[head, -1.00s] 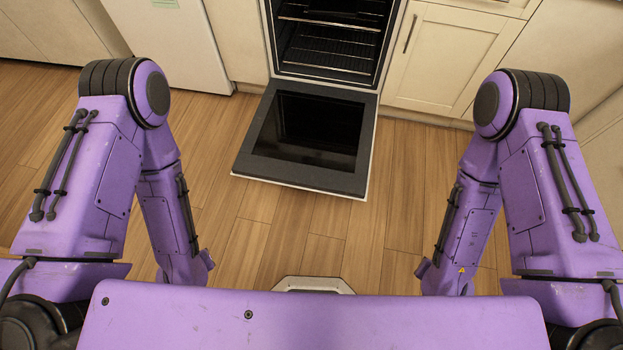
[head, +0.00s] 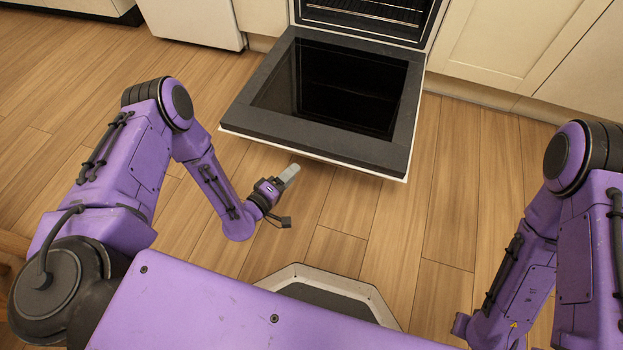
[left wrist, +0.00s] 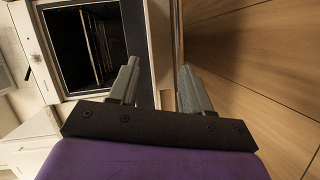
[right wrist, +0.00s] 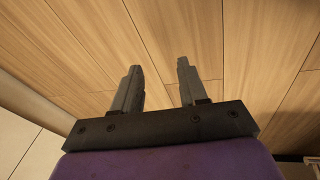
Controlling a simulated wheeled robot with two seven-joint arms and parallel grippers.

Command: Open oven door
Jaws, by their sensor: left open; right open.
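The oven door (head: 240,110) is swung down in front of the oven (head: 385,12), its dark glass panel facing up. My left gripper (head: 290,174) is just in front of the door's front edge in the head view. In the left wrist view my left gripper (left wrist: 160,85) is open, and the door (left wrist: 134,32) appears edge-on beyond and between the fingers. I see no clear contact. The dark oven cavity shows there at left. My right gripper (right wrist: 155,85) is open and empty over the floor in the right wrist view; the head view does not show its fingers.
Cream cabinets (head: 500,40) stand right of the oven. A white appliance (head: 192,20) stands to its left. The wooden floor (head: 450,190) is clear on both sides of the door.

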